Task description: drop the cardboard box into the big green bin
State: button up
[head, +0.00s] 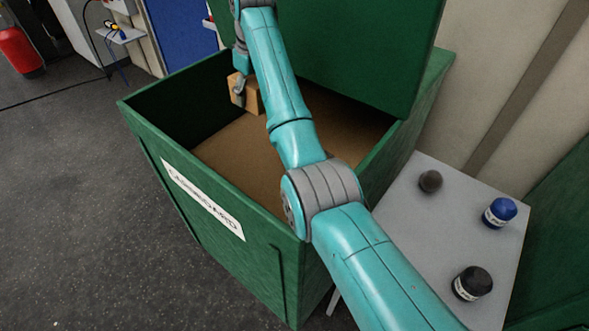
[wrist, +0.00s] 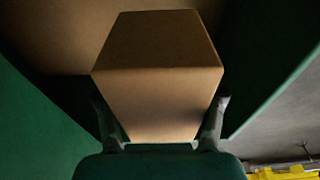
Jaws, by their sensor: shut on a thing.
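The cardboard box (wrist: 158,95) is a small brown box held between the two fingers of my gripper (wrist: 163,130) in the wrist view. In the head view the box (head: 252,97) shows beside my gripper (head: 239,90), over the far left part of the big green bin (head: 230,250). My gripper is shut on the box. The bin is open, with a white label reading CARDBOARD on its front and a brown surface inside. My arm hides part of the opening. I cannot tell how far the box is above the brown surface.
A raised green panel (head: 350,50) stands behind the bin. A grey table (head: 440,235) at the right holds a brown round thing (head: 430,181), a blue-capped jar (head: 499,212) and a black-capped jar (head: 472,283). A red cylinder (head: 18,50) is at far left.

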jog(key=shift+f, duration=0.25)
jog(key=o, duration=1)
jog(key=shift+r, duration=0.1)
